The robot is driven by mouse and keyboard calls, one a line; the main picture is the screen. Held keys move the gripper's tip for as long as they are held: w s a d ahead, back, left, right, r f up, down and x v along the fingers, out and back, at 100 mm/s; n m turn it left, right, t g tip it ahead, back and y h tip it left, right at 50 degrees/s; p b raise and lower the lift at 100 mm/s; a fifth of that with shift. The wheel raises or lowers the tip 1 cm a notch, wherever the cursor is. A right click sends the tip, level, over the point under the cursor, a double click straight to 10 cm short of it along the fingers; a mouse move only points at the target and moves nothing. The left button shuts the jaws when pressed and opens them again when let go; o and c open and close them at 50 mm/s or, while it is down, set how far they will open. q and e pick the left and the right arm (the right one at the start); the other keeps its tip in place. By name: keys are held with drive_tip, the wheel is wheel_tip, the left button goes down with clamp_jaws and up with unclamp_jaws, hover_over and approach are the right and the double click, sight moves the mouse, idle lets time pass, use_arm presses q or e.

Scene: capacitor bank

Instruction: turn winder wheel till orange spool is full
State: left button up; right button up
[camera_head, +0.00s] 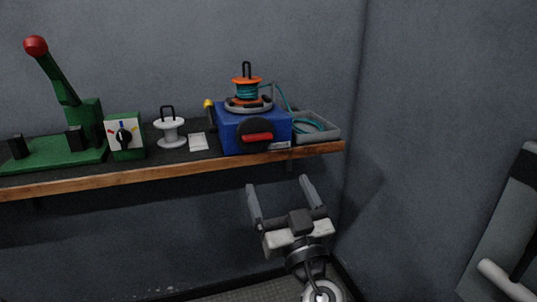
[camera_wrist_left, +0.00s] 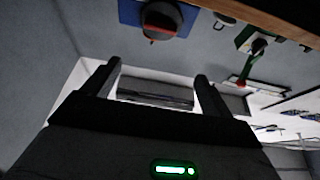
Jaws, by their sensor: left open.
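The blue winder (camera_head: 227,134) stands near the right end of the shelf. Its dark wheel (camera_head: 248,127) with a red handle (camera_head: 257,137) is on the front face. The orange spool (camera_head: 246,80) sits upright on top, with teal cord wound around its middle. My left gripper (camera_head: 281,182) is open and empty, below the shelf edge and apart from the wheel. In the left wrist view, the wheel (camera_wrist_left: 162,17) shows at the top, beyond the open fingers (camera_wrist_left: 156,72). My right gripper is not in view.
A grey tray (camera_head: 333,131) with loose teal cord stands right of the winder. A white spool (camera_head: 170,130), a dial box (camera_head: 124,153) and a green lever press (camera_head: 85,120) stand left. The wooden shelf edge (camera_head: 180,171) runs above my gripper; a wall closes the right.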

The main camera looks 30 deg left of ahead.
use_arm(q)
wheel_tip(320, 180, down, 2)
drive_tip(key=f+b, duration=0.1)
drive_tip(key=b, duration=0.1)
drive_tip(key=p, duration=0.2)
approach(259, 141)
drive_tip(key=p+x, duration=0.2)
drive_tip(key=x, duration=0.6)
drive_tip(key=shift+w+a+r, duration=0.15)
drive_tip(key=shift+a+r, duration=0.05)
drive_tip(key=shift+w+a, duration=0.25)
drive_tip(key=shift+a, duration=0.05)
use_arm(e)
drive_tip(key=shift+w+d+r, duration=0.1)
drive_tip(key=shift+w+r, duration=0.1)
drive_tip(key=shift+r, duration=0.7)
use_arm(q)
drive_tip(key=c, duration=0.6)
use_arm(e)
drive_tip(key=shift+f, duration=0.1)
